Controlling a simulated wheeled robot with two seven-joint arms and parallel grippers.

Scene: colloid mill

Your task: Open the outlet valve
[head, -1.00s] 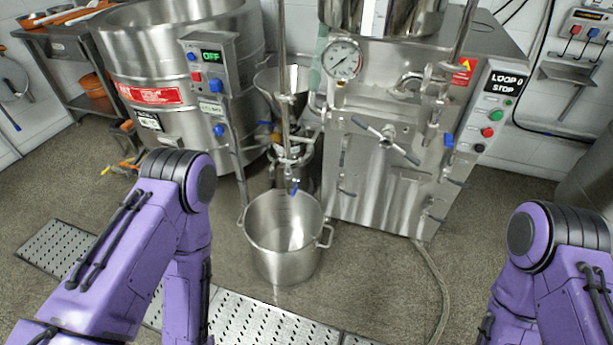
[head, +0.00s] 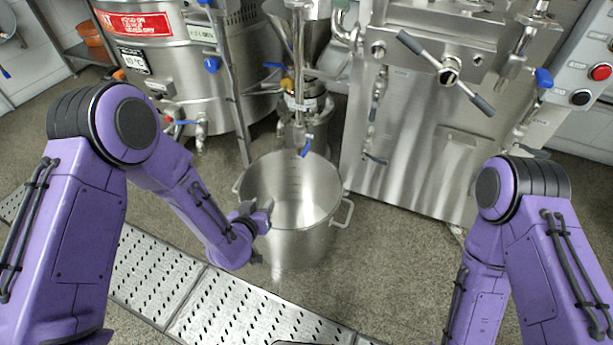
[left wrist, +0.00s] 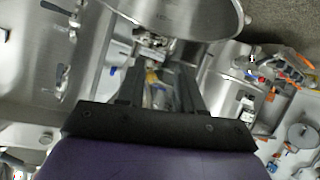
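The outlet valve has a blue lever (head: 305,147) at the bottom of the slim steel mill (head: 298,90). It hangs just above the open mouth of a steel pot (head: 330,228). My left gripper (head: 258,208) is at the pot's near left side, lower than the valve and apart from it. In the left wrist view my left gripper (left wrist: 160,68) has its two fingers spread with nothing held between them. The mill's pipework shows behind the gap; the lever is not clear there. My right gripper is out of view; only that arm shows.
A large steel kettle (head: 180,60) stands at the back left. A steel machine cabinet (head: 415,165) with a T-handle (head: 448,72) stands right of the pot. A perforated drain grate (head: 190,295) crosses the floor in front. Floor right of the pot is open.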

